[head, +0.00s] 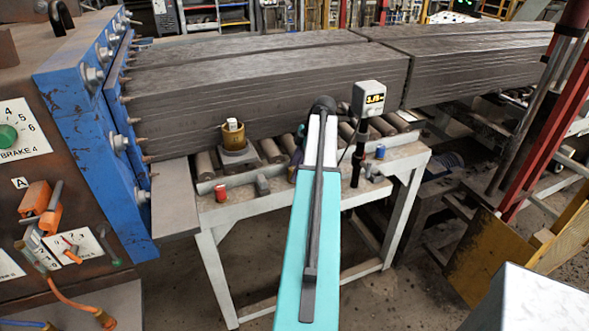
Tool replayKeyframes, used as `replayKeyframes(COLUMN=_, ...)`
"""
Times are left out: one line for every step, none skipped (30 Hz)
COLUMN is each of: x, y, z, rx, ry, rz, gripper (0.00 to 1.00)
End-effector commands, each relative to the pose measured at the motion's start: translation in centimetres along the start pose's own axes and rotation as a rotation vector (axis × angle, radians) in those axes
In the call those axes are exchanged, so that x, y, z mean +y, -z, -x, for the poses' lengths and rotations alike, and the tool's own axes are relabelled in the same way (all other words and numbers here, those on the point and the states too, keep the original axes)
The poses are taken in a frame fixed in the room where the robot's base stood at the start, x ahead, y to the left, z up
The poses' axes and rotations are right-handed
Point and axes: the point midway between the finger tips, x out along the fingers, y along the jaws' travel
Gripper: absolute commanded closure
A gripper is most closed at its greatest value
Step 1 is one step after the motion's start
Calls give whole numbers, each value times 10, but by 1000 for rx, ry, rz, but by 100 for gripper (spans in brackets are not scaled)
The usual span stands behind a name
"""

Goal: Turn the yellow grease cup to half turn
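The yellow grease cup (233,136) stands upright on a grey block at the left part of the roller table, close to the front face of the long dark clay column. A small pale tab sits at its top; I cannot read its turn position. My arm reaches up the middle of the head view and ends at a dark joint to the right of the cup, apart from it in the picture. My gripper's fingers do not show; they seem hidden behind the arm.
A small red cylinder (221,193) and a blue one (380,151) sit on the table's front ledge (262,200). A display on a post (368,98) stands right of my arm. The blue die plate (95,120) with bolts and a brake dial panel (20,130) are at left.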

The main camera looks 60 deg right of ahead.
Motion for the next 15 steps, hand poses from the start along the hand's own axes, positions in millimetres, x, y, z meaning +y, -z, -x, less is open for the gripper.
replayKeyframes(x=0, y=0, z=0, rx=0, ry=0, rz=0, gripper=66)
replayKeyframes(x=0, y=0, z=0, rx=0, ry=0, rz=0, gripper=71)
replayKeyframes(x=0, y=0, z=0, rx=0, ry=0, rz=0, gripper=78)
replayKeyframes(x=0, y=0, z=0, rx=0, ry=0, rz=0, gripper=83)
replayKeyframes(x=0, y=0, z=0, rx=0, ry=1, rz=0, gripper=88)
replayKeyframes(x=0, y=0, z=0, rx=0, ry=1, rz=0, gripper=95)
replayKeyframes(x=5, y=-2, z=1, rx=0, ry=1, rz=1, gripper=95)
replayKeyframes(x=2, y=-1, z=0, rx=0, ry=1, rz=1, gripper=95)
replayKeyframes(x=1, y=0, z=0, rx=0, ry=0, rz=0, gripper=95)
replayKeyframes(x=1, y=0, z=0, rx=0, ry=0, rz=0, gripper=95)
replayKeyframes(x=1, y=0, z=0, rx=-1, ry=-1, rz=-2, gripper=95)
replayKeyframes(x=0, y=1, z=0, rx=-1, ry=-2, rz=-4, gripper=95)
replayKeyframes(x=0, y=1, z=0, rx=-1, ry=-3, rz=-7, gripper=95)
replayKeyframes(x=0, y=1, z=-1, rx=-1, ry=-5, rz=-10, gripper=95)
replayKeyframes(x=0, y=1, z=-1, rx=-1, ry=-7, rz=-16, gripper=95)
